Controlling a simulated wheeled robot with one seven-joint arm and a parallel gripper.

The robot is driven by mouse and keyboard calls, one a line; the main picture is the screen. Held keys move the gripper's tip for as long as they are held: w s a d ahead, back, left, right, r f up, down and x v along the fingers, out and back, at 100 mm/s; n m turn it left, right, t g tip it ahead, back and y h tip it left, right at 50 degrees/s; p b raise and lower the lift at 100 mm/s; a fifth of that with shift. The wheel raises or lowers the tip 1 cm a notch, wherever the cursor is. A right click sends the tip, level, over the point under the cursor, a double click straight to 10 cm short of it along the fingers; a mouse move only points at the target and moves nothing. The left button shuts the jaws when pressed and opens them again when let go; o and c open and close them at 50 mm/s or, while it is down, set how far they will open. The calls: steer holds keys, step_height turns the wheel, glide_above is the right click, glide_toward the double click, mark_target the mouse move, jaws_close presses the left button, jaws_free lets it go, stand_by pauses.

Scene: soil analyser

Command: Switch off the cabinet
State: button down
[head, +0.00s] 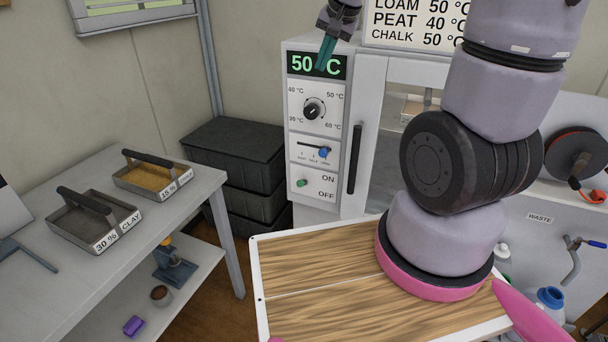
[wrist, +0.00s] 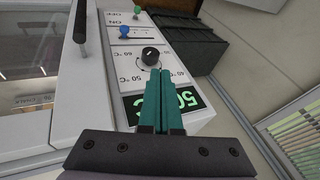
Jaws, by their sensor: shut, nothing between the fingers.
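The cabinet (head: 369,95) is white, with a control panel on its left front. Its display (head: 298,65) is lit green and reads 50 °C; the gripper partly covers it. Below are a black temperature knob (head: 313,110), a slider with a blue handle (head: 323,152) and a small green switch handle (head: 301,183) beside the labels ON and OFF. The green handle also shows at the top of the wrist view (wrist: 137,11). My gripper (head: 322,68) is shut and empty, in front of the display. In the wrist view its teal fingertips (wrist: 161,71) point towards the knob, well above the green handle.
A black vertical door handle (head: 354,158) stands right of the panel. Black crates (head: 235,145) are stacked left of the cabinet. A grey table (head: 200,190) with trays is at the left. My arm crosses the right side of the head view.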

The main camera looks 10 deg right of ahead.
steer(key=shift+m+g+h, duration=0.3)
steer(key=shift+m+g, duration=0.1)
steer(key=shift+m, duration=0.3)
steer(key=x, duration=1.6)
steer(key=shift+w, duration=0.4)
steer(key=m+h, duration=0.1)
glide_above(303, 182)
steer(key=s, duration=0.3)
step_height(303, 182, down, 18)
steer(key=shift+d+r+g, duration=0.15)
steer(key=shift+d+g, duration=0.05)
steer(key=shift+g, duration=0.2)
steer(key=shift+w, duration=0.1)
steer(key=x, duration=1)
steer(key=shift+d, duration=0.15)
